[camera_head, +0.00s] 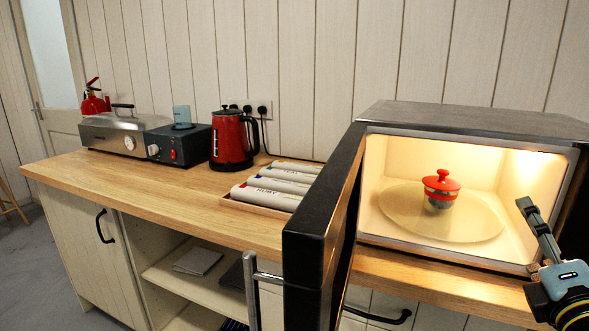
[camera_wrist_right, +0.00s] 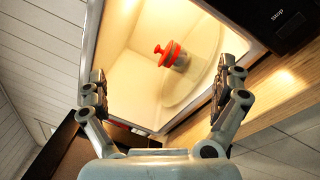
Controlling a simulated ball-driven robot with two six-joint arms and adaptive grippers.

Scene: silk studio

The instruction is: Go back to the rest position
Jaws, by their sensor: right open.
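My right gripper (camera_wrist_right: 163,92) is open and empty in the right wrist view, its two fingers spread in front of the lit microwave. In the head view part of it (camera_head: 540,235) shows at the right edge, in front of the microwave's opening. A small pot with a red lid and red band (camera_head: 440,188) stands upright on the glass turntable (camera_head: 395,212) inside the microwave. The pot also shows between and beyond the fingers in the right wrist view (camera_wrist_right: 172,55). The gripper is apart from the pot. My left gripper is not in view.
The microwave (camera_head: 480,118) has its black door (camera_head: 310,225) swung open toward me, with a metal handle. A red kettle (camera_head: 231,140), a tray of rolls (camera_head: 232,203) and a dark box with a cup stand on the wooden counter (camera_head: 130,190). The counter's front strip is clear.

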